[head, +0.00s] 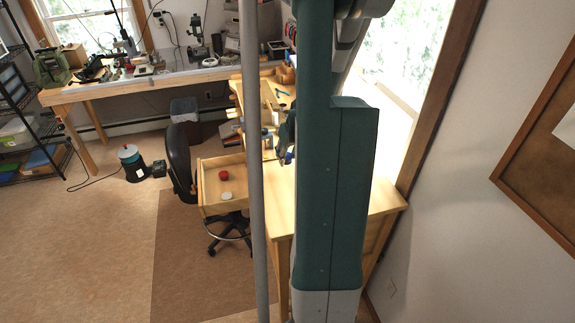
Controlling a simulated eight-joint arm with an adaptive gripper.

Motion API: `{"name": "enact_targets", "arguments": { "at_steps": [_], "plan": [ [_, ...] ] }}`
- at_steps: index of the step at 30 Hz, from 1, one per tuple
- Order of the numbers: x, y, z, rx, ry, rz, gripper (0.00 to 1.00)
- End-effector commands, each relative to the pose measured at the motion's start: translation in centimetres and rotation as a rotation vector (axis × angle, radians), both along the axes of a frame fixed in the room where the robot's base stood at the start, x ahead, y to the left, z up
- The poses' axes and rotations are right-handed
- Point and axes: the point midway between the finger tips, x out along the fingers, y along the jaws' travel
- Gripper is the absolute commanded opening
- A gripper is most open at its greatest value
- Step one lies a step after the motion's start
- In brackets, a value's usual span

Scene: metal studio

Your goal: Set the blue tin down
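A small blue patch (289,157), which may be the blue tin, shows just left of my teal arm link, over the wooden desk (281,197). Most of it is hidden or too small to make out. The dark end of my arm, with my gripper (284,152), is beside it and partly behind the arm link. I cannot tell whether the fingers are open or shut, or whether they touch the blue thing.
An open wooden drawer (211,192) juts left from the desk, holding a red round thing (222,174) and a white round thing (227,195). A black chair (180,160) stands beside it. A cluttered workbench (160,82) runs along the back. A grey pole crosses the view.

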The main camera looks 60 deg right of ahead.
Motion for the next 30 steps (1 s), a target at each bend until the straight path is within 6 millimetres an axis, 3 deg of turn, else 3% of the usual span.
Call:
{"name": "enact_targets", "arguments": {
  "at_steps": [17,30],
  "plan": [
    [0.0,0.0,-0.9,0.000,0.000,0.000,0.19],
    [0.0,0.0,-4.4,0.000,0.000,0.000,0.19]
  ]
}}
